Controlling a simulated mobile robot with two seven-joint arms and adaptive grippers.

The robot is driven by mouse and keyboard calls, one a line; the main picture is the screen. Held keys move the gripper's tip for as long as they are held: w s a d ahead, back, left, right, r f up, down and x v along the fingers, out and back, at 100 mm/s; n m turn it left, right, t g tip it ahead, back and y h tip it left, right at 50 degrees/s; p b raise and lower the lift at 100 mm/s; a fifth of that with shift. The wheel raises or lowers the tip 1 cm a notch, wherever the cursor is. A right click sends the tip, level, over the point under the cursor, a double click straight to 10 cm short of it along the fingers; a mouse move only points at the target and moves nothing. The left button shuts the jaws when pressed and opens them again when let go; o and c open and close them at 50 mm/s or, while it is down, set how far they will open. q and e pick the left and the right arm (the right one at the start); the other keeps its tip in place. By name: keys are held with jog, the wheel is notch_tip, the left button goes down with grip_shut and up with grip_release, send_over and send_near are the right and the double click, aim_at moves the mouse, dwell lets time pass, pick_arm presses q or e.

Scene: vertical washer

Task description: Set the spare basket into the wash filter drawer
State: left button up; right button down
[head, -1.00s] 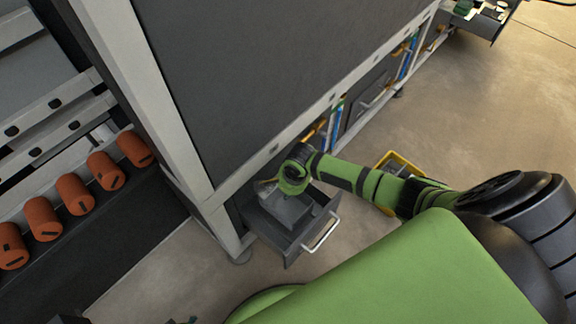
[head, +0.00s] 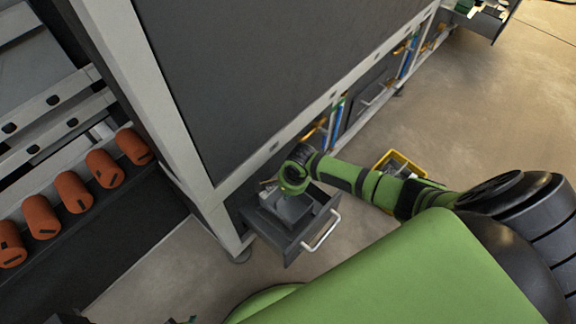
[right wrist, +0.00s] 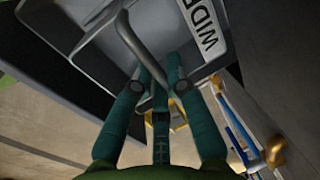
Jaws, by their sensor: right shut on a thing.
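The open wash filter drawer (head: 279,240) sticks out low from the machine, with a pale bar handle (head: 322,231) on its front. The grey spare basket (head: 293,210) is inside the drawer's outline in the head view; I cannot tell whether it rests on the bottom. My right gripper (head: 289,196) is above it, at the machine's lower edge. In the right wrist view, the green fingers (right wrist: 160,75) are closed around the handle (right wrist: 135,40) of the basket, which has a white label reading "WIDE". My left gripper is not visible.
The dark machine panel (head: 270,80) and its pale frame post (head: 175,100) stand close behind and left of the drawer. Several orange cylinders (head: 73,191) line a rack at left. A yellow bin (head: 403,163) stands on the floor, partly behind my right arm. Open floor lies at right.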

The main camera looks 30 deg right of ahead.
jog(key=shift+f+b, duration=0.75)
jog(key=shift+f, duration=0.45)
jog(key=shift+f, duration=0.35)
jog(key=shift+f+b, duration=1.3)
jog(key=shift+f, duration=0.45)
jog(key=c, duration=1.2)
grip_release()
jog(key=shift+o, duration=0.2)
notch_tip(320, 180, up, 8)
jog(key=s, duration=0.1)
jog(key=shift+s+d, duration=0.25)
